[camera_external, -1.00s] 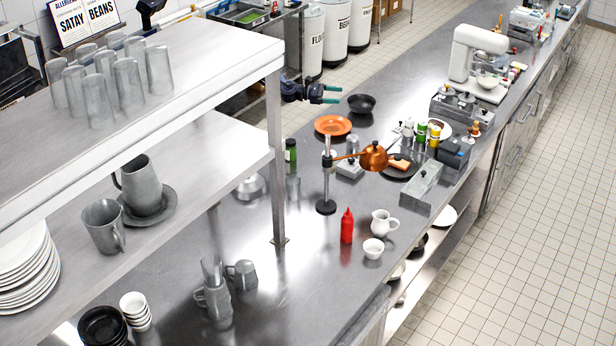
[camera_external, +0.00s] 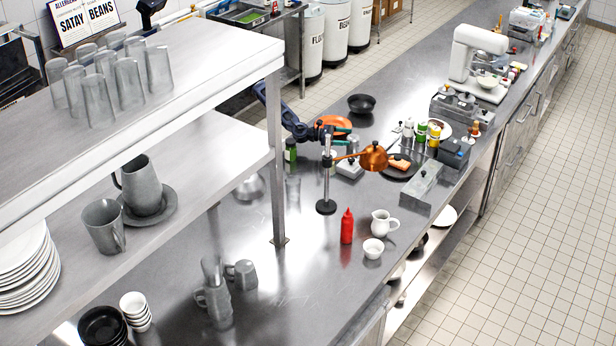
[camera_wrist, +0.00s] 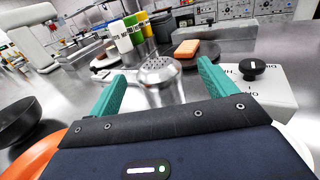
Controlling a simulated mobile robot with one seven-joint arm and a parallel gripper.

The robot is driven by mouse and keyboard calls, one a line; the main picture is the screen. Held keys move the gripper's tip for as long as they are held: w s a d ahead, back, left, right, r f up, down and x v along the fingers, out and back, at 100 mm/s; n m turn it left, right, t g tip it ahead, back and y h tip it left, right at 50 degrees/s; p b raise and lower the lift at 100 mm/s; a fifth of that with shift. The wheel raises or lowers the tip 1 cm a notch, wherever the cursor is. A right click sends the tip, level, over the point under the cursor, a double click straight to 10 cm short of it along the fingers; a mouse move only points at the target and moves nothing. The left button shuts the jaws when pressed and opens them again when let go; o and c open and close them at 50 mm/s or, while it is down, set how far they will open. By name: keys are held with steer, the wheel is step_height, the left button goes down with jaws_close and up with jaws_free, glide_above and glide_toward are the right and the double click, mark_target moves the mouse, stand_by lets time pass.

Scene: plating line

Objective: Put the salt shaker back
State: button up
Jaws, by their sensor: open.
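The salt shaker is a metal shaker with a perforated domed top (camera_wrist: 161,78). In the wrist view it stands on the steel counter, centred between my fingers at about fingertip level. My gripper (camera_wrist: 160,82) has its two teal fingers spread, one to each side of the shaker, and no contact shows. The lower part of the shaker is hidden by my gripper body. In the external view my gripper (camera_external: 341,133) is low over the counter, between the orange plate and the copper lamp, and the shaker (camera_external: 353,143) shows just past the fingertips.
A white box with a black knob (camera_wrist: 262,88) stands close on the right. The orange plate (camera_wrist: 38,155) and a black bowl (camera_wrist: 16,118) are on the left. Capped bottles (camera_wrist: 133,30) and a dark plate with orange food (camera_wrist: 196,52) lie beyond. The copper lamp (camera_external: 374,157) stands near.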

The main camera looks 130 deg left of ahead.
mark_target(357, 139)
steer(key=shift+f+x, duration=0.2)
steer(key=shift+x, duration=0.75)
steer(key=shift+f+x, duration=0.15)
steer(key=shift+x, duration=0.8)
steer(key=shift+f+x, duration=0.2)
steer(key=shift+x, duration=0.8)
steer(key=shift+s+a, duration=0.15)
steer(key=c, duration=1.3)
steer(key=shift+o, duration=0.2)
steer(key=shift+r, duration=0.1)
step_height(357, 139, up, 20)
